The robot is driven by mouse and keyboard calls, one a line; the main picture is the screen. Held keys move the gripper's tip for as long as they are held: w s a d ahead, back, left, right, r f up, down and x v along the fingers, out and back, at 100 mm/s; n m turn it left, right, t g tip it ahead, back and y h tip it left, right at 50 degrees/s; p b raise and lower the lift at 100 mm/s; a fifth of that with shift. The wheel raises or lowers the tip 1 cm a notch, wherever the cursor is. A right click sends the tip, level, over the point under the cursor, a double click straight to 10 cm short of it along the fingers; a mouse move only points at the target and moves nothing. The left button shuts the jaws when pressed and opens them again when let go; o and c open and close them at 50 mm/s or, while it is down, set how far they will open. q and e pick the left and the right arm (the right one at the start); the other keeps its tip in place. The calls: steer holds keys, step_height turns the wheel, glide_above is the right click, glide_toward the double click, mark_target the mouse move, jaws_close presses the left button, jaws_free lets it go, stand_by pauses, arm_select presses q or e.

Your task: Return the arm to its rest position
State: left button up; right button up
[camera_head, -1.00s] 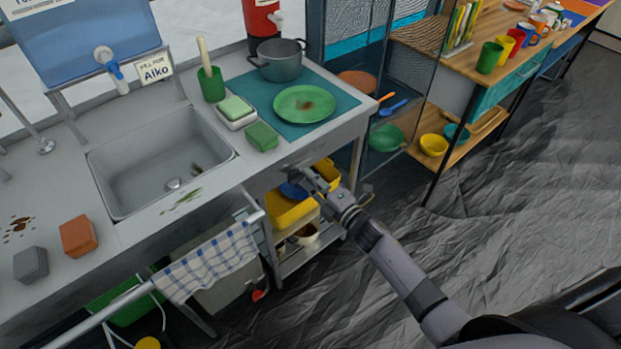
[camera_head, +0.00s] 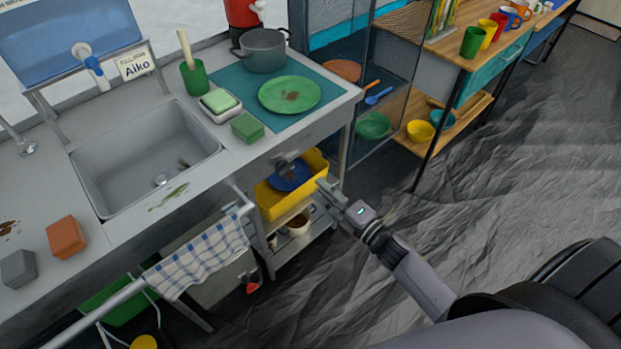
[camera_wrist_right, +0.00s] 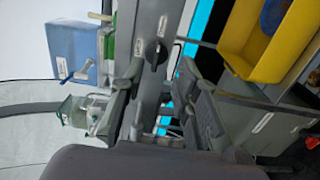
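My right arm comes in from the lower right in the head view. Its gripper (camera_head: 322,192) is in the air in front of the counter's right end, close to the yellow tub (camera_head: 272,207) on the shelf under the counter. A blue plate (camera_head: 288,178) lies in that tub. In the right wrist view the two fingers of the right gripper (camera_wrist_right: 162,78) stand apart with nothing between them. The yellow tub (camera_wrist_right: 250,55) also shows there at the upper right. My left gripper is in neither view.
The counter (camera_head: 140,222) holds a sink (camera_head: 150,165), a green plate (camera_head: 290,95), a pot (camera_head: 263,50) and sponges. A checkered towel (camera_head: 200,262) hangs on the front rail. A wooden shelf unit (camera_head: 465,48) stands at the back right. The floor (camera_head: 480,200) at right is clear.

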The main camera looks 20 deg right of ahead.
steer(key=shift+v, duration=1.05)
steer(key=s+d+f+m+g+h, duration=0.15)
steer(key=s+f+m, duration=0.3)
steer(key=f, duration=0.55)
steer(key=s+f+m+g+h, duration=0.25)
steer(key=s+f+m, duration=0.2)
steer(key=f, duration=0.45)
steer(key=s+d+f+m+g+h, duration=0.1)
steer(key=s+f+m+g, duration=0.3)
steer(key=f, duration=0.6)
steer(key=s+a+f+m+g, duration=0.1)
steer(key=s+f, duration=0.3)
steer(key=s, duration=0.5)
steer(key=s+a+f+m+g, duration=0.1)
steer(key=s+f+m+g, duration=0.2)
steer(key=s, duration=0.6)
steer(key=s+f+m+g+h, duration=0.1)
steer(key=s+f+g, duration=0.3)
steer(key=s, duration=0.5)
step_height(320, 180, down, 2)
steer(key=shift+a+f+m+p, duration=0.2)
steer(key=shift+a+m+p, duration=0.2)
steer(key=shift+m, duration=0.3)
steer(key=shift+s, duration=0.1)
